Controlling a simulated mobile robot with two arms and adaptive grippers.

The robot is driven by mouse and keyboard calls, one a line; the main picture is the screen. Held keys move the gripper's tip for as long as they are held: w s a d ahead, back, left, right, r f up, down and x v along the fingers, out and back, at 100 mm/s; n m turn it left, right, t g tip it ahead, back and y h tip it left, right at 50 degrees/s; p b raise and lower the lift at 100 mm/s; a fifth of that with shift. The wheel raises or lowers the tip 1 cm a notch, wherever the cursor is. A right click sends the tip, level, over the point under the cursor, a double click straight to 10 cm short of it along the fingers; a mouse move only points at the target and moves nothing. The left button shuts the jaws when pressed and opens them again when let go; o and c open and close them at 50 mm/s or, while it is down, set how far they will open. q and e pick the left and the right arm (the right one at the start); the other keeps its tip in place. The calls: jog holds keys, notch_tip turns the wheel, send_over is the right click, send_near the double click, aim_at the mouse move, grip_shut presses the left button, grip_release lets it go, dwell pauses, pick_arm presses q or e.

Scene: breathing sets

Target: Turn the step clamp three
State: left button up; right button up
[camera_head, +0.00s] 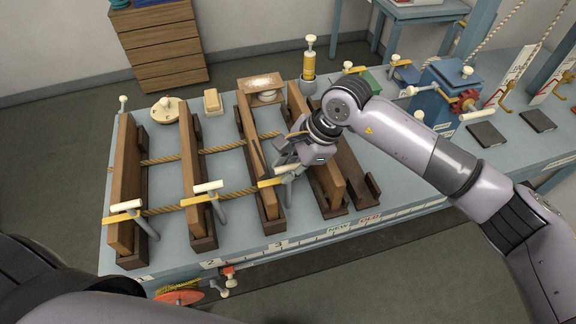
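Several wooden boards stand on edge in dark holders on the blue-grey bench (233,225). Yellow clamps with white handles sit along their near ends. One clamp (126,208) is at the leftmost board and another (208,188) at the second board. A third clamp (278,181) is by the third board (252,140), counting from the left. My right gripper (285,163) is right at this third clamp, over its handle and partly hiding it. Its fingers are small and overlap the clamp, so I cannot tell whether they grip it. My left gripper is out of view.
Ropes (165,209) run across between the boards. A round wooden piece (167,110), a small block (213,102) and a yellow cylinder (309,66) stand at the back. A blue vise-like device (444,92) is at the right. My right forearm crosses above the bench's right part.

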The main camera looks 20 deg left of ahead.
jog(key=shift+r, duration=0.1)
jog(key=c, duration=0.4)
grip_shut()
jog(key=shift+w, duration=0.1)
